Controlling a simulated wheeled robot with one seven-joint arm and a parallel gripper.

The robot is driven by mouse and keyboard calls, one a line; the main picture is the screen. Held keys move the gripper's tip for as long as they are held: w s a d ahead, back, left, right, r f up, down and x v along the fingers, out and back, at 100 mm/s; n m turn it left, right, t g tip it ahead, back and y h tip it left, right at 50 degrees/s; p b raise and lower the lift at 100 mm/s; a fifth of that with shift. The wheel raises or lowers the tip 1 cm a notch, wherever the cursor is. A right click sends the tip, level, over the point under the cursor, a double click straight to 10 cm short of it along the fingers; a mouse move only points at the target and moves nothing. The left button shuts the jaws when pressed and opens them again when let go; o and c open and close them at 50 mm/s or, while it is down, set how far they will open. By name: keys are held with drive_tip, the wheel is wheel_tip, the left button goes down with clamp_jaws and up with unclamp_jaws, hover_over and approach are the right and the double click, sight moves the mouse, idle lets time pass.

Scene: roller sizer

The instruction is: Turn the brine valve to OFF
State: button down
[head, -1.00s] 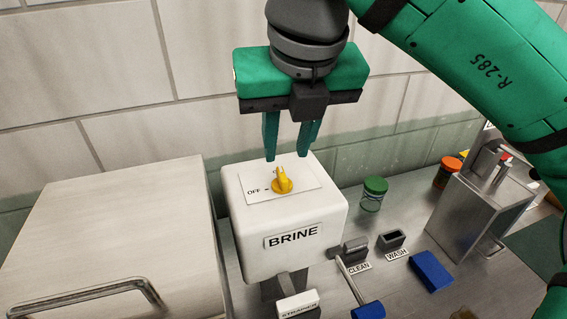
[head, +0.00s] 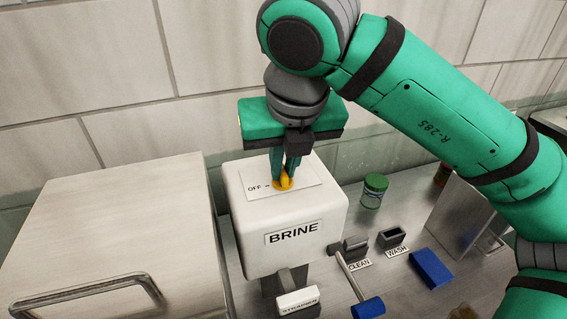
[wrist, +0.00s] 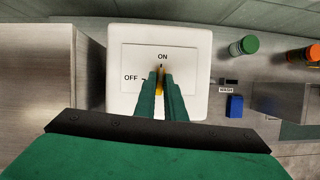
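The white BRINE box (head: 290,218) stands on the metal counter, with a label plate on top marked OFF at its left. The yellow brine valve knob (head: 285,183) is on this plate. My gripper (head: 285,176) is down over the knob, with its two green fingers on either side of it and close together. In the wrist view the fingers (wrist: 160,88) cover most of the knob (wrist: 159,84). The knob's dark tip points toward the ON mark (wrist: 163,57), with OFF to the left. The fingers appear closed on the knob, though the contact is partly hidden.
A metal cabinet (head: 105,235) with a bar handle stands left of the box. To the right are a green-lidded jar (head: 374,188), a blue block (head: 431,270), and the CLEAN and WASH holders (head: 391,239). A blue-ended tool (head: 369,308) and STRAINER block (head: 298,302) lie in front.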

drive_tip(key=shift+n, duration=0.3)
drive_tip(key=n+y, duration=0.1)
drive_tip(key=n, duration=0.3)
drive_tip(key=shift+w+d+g+y, duration=0.1)
drive_tip(key=shift+d+g+y, duration=0.1)
drive_tip(key=shift+g+y, duration=0.15)
drive_tip(key=n+g, duration=0.1)
drive_tip(key=n, duration=0.2)
drive_tip(key=n+y, duration=0.1)
drive_tip(key=n, duration=0.1)
drive_tip(key=shift+w+n+g+y, duration=0.15)
drive_tip(key=shift+n+g+y, duration=0.1)
drive_tip(key=shift+n+g, duration=0.15)
drive_tip(key=n+g, duration=0.1)
drive_tip(key=n, duration=0.2)
drive_tip(key=shift+w+n, duration=0.1)
drive_tip(key=shift+n, duration=0.3)
drive_tip(key=shift+w+n+g, duration=0.1)
drive_tip(key=shift+n+g, duration=0.75)
drive_tip(key=shift+n, duration=0.95)
drive_tip(key=shift+d, duration=0.1)
drive_tip(key=c, duration=1.8)
unclamp_jaws()
